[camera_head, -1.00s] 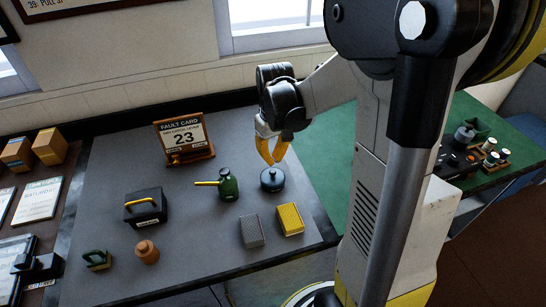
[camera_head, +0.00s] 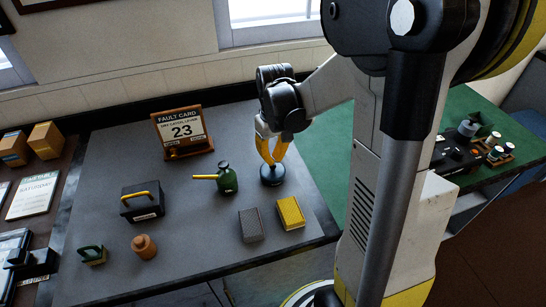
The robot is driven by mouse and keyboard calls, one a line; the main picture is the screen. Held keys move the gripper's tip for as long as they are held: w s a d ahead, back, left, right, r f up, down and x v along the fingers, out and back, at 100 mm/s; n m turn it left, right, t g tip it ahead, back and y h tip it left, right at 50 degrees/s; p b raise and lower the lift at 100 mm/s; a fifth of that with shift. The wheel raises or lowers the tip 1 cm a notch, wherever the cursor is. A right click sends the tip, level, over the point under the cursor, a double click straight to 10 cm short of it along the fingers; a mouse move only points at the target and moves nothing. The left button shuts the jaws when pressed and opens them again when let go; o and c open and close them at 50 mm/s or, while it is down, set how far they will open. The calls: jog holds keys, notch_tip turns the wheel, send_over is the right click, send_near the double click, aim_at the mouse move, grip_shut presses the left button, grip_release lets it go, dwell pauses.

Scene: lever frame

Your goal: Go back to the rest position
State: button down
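My gripper (camera_head: 271,150) has yellow fingers pointing down at the right side of the grey bench mat (camera_head: 200,240). The fingers curve inward and their tips come near each other just over a round dark blue lidded object (camera_head: 272,176). The tips overlap its top in the picture, so I cannot tell whether they touch or grip it. My arm reaches in from the right and bends down at the wrist.
A green oil can (camera_head: 227,180) stands just left of the blue object. Grey (camera_head: 251,225) and yellow blocks (camera_head: 290,212) lie in front. A fault card (camera_head: 182,132), black case (camera_head: 142,202), orange jar (camera_head: 144,246) and green-handled item (camera_head: 93,254) are further left.

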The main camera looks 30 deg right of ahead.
jog(key=shift+f+b, duration=0.7)
jog(key=shift+f, duration=0.3)
jog(key=shift+r, duration=0.1)
jog(key=shift+r+p, duration=2.65)
jog(key=shift+r, duration=0.8)
jog(key=shift+a, duration=0.1)
jog(key=shift+s+a+r, duration=0.15)
jog(key=shift+a+r, duration=0.15)
jog(key=s+a+r+t+b, duration=0.5)
jog(key=s+a, duration=0.5)
jog(key=a, duration=0.2)
jog(key=shift+s+a+t, duration=0.15)
jog(key=shift+a+t, duration=0.2)
jog(key=shift+t, duration=0.45)
